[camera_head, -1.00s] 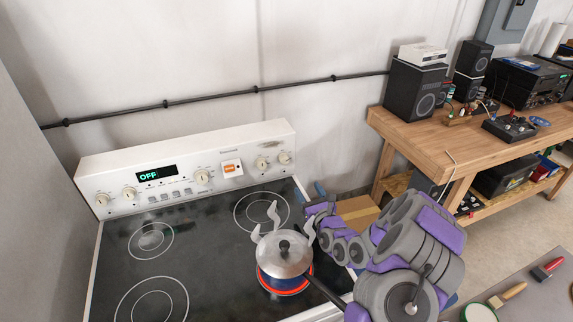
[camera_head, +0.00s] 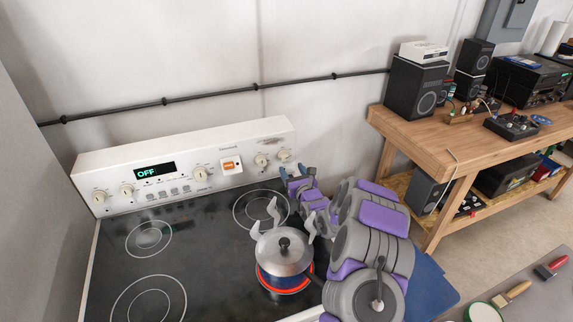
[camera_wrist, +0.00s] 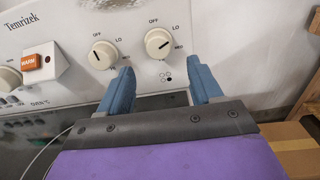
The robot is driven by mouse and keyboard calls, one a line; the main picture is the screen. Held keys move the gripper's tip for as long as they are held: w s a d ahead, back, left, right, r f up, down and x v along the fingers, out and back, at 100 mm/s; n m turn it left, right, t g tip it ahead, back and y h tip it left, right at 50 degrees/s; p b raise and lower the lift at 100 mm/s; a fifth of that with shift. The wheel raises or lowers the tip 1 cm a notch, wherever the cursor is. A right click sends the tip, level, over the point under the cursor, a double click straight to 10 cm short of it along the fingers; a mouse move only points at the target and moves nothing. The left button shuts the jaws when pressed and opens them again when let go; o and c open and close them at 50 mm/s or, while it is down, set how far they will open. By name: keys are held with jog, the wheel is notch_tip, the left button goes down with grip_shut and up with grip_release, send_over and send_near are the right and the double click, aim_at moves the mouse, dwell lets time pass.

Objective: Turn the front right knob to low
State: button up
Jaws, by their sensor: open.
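The white stove's control panel (camera_head: 110,183) has two knobs at its right end. The rightmost knob (camera_head: 284,155) also shows in the wrist view (camera_wrist: 159,43), with OFF, LO and MED marks around it. Its dark pointer line slants to the upper right, between LO and MED. Beside it is another knob (camera_wrist: 103,54). Below the rightmost knob is a burner symbol (camera_wrist: 165,77) with one filled dot. My gripper (camera_wrist: 161,72) is open and empty, its blue fingers just below and either side of the rightmost knob, apart from it.
A lidded pot (camera_head: 283,252) sits on the glowing red front right burner, close beside my arm. An orange WARM switch (camera_wrist: 28,62) is left of the knobs. A wooden workbench (camera_head: 430,140) with speakers stands to the right.

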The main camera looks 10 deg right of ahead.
aim_at(285, 158)
jog(key=shift+w+a+b, duration=0.15)
jog(key=shift+w+a, duration=0.05)
jog(key=shift+w, duration=0.8)
jog(key=shift+w+a+b, duration=0.15)
jog(key=shift+w+a, duration=0.1)
jog(key=shift+w, duration=0.7)
jog(key=shift+w+a+b, duration=0.15)
jog(key=shift+w+a, duration=0.05)
jog(key=shift+w, duration=0.8)
jog(key=shift+c, duration=0.3)
jog(key=c, duration=1)
jog(key=shift+w+r+n, duration=0.1)
jog(key=shift+r+n, duration=0.2)
jog(key=shift+r, duration=0.15)
jog(key=shift+f+n, duration=0.2)
jog(key=shift+n, duration=0.1)
jog(key=o, duration=1.1)
jog(key=shift+f, duration=0.15)
jog(key=shift+c, duration=0.2)
jog(key=s+d+p, duration=0.1)
jog(key=s, duration=0.4)
jog(key=s+d+p, duration=0.1)
jog(key=s+p, duration=0.1)
jog(key=s, duration=0.4)
jog(key=s+d+p, duration=0.1)
jog(key=s, duration=0.5)
jog(key=shift+s+d+f, duration=0.1)
jog(key=shift+d, duration=0.15)
